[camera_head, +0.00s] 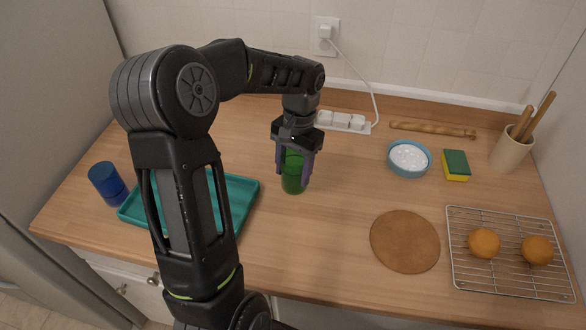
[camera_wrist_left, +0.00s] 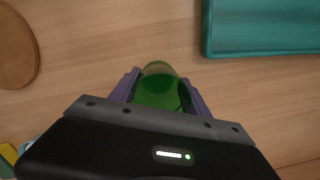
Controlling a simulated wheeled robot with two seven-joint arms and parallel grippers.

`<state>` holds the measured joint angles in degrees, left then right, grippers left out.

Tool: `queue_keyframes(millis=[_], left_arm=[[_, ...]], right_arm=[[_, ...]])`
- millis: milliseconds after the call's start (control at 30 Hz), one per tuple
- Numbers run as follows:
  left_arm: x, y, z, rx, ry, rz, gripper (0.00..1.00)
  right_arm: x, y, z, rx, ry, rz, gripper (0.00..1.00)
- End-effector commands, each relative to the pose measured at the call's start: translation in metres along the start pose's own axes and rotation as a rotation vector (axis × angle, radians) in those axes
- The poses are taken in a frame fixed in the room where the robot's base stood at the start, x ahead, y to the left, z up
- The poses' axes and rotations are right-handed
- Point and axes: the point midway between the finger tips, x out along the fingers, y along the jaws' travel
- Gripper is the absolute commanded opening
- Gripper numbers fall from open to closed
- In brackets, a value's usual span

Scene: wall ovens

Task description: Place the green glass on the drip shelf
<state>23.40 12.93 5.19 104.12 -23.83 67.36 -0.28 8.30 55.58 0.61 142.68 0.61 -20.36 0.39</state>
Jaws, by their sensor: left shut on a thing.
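The green glass (camera_head: 293,172) stands upright at the middle of the wooden counter, on or just above the wood; I cannot tell which. My left gripper (camera_head: 293,180) comes down from above and is shut on the glass, one finger on each side. In the left wrist view the green glass (camera_wrist_left: 158,88) sits between the two purple fingers (camera_wrist_left: 160,92). No thing is plainly a drip shelf; a teal tray (camera_head: 243,188) lies to the left, partly hidden by my arm, and a wire rack (camera_head: 510,283) lies at the right. My right gripper is not in view.
A blue cup (camera_head: 108,184) stands by the tray's left end. A round brown mat (camera_head: 404,241), a bowl of white stuff (camera_head: 408,158), a sponge (camera_head: 456,165) and a utensil crock (camera_head: 511,150) are to the right. A power strip (camera_head: 343,122) and rolling pin (camera_head: 432,130) lie at the back.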

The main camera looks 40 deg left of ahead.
Motion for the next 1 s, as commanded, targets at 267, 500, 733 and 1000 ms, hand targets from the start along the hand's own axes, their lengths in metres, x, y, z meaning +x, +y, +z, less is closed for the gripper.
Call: queue_keyframes(millis=[267, 500, 733, 1000], left_arm=[[0.001, 0.000, 0.000, 0.000, 0.000, 0.000, 0.74], [0.001, 0.000, 0.000, 0.000, 0.000, 0.000, 0.76], [-0.010, 0.000, -0.001, 0.000, 0.003, -0.001, 0.76], [-0.058, 0.000, -0.001, -0.001, 0.006, -0.001, 0.76]], right_arm=[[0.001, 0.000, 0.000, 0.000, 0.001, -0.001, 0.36], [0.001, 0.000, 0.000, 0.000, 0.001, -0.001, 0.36], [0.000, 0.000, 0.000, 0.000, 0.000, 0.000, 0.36], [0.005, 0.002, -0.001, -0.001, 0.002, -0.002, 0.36]])
